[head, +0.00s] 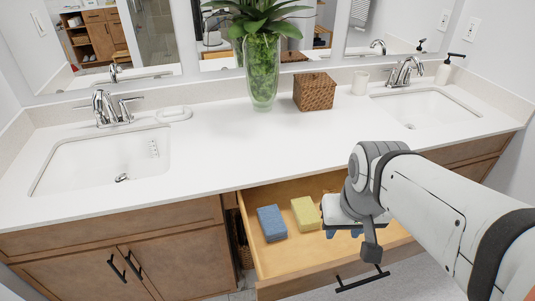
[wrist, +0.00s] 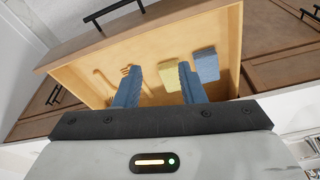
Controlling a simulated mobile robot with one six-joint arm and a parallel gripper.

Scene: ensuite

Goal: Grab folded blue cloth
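The folded blue cloth (head: 271,223) lies flat in the open wooden drawer, at the left of its inside in the head view. It also shows in the wrist view (wrist: 205,66), to the right of a yellow folded piece (wrist: 173,75). My gripper (head: 344,234) is over the drawer, to the right of both pieces in the head view. In the wrist view its two blue fingers (wrist: 158,74) are apart with nothing held between them. The right finger partly covers the yellow piece and comes close to the blue cloth's lower edge in that picture.
The open drawer (head: 285,279) has a black handle (head: 362,278) on its front. Thin wooden items (wrist: 103,78) lie in the drawer. The white countertop (head: 215,165) above holds a glass vase with a plant (head: 262,75) and a woven box (head: 314,92), between two sinks.

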